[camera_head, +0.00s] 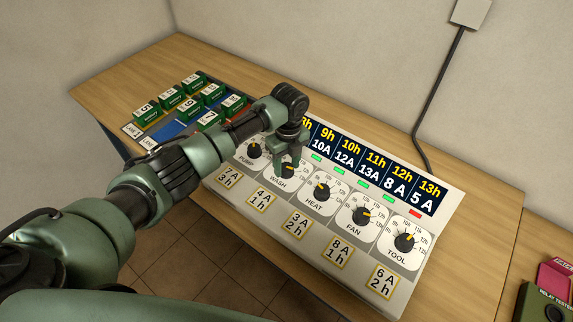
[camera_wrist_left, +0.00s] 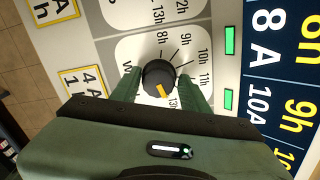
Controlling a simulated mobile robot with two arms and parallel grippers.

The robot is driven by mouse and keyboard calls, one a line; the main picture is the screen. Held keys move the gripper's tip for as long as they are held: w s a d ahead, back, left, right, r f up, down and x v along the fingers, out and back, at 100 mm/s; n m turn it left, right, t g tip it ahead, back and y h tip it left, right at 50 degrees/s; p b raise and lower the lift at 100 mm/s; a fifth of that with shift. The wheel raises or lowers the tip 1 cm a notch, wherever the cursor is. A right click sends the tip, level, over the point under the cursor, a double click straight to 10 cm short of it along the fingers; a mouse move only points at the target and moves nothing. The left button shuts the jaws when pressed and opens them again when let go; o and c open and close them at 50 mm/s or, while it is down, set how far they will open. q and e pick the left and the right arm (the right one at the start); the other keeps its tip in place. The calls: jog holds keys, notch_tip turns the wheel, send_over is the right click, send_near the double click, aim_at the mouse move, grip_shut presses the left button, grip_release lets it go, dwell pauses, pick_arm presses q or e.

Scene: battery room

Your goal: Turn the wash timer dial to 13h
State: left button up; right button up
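The wash dial (camera_head: 287,171) is a black round knob on a white panel; in the head view my left gripper (camera_head: 290,147) hangs over it and hides part of its scale. In the left wrist view the wash dial (camera_wrist_left: 158,78) sits between the two green fingers of my left gripper (camera_wrist_left: 160,88). The fingers are apart, one on each side, close to the knob; I cannot tell whether they touch it. Its orange pointer faces down and slightly right, toward a partly hidden "13". Labels 8h to 11h show around it; 12h is hidden. My right gripper is out of view.
Pump dial (camera_head: 254,151), heat dial (camera_head: 320,192), fan dial (camera_head: 359,216) and tool dial (camera_head: 404,242) flank it. A dark hour board (camera_head: 375,170) runs behind, with green lights and one red. Green batteries (camera_head: 171,98) stand at left. Bare wood (camera_head: 480,220) lies right.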

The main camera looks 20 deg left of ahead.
aim_at(287, 167)
pick_arm(q)
jog(key=shift+o, duration=0.6)
notch_tip(287, 167, up, 7)
jog(key=shift+w+d+f+b, duration=0.1)
jog(key=shift+f+b, duration=0.1)
jog(key=shift+b, duration=0.8)
jog(key=shift+r, duration=0.6)
jog(key=shift+f, duration=0.1)
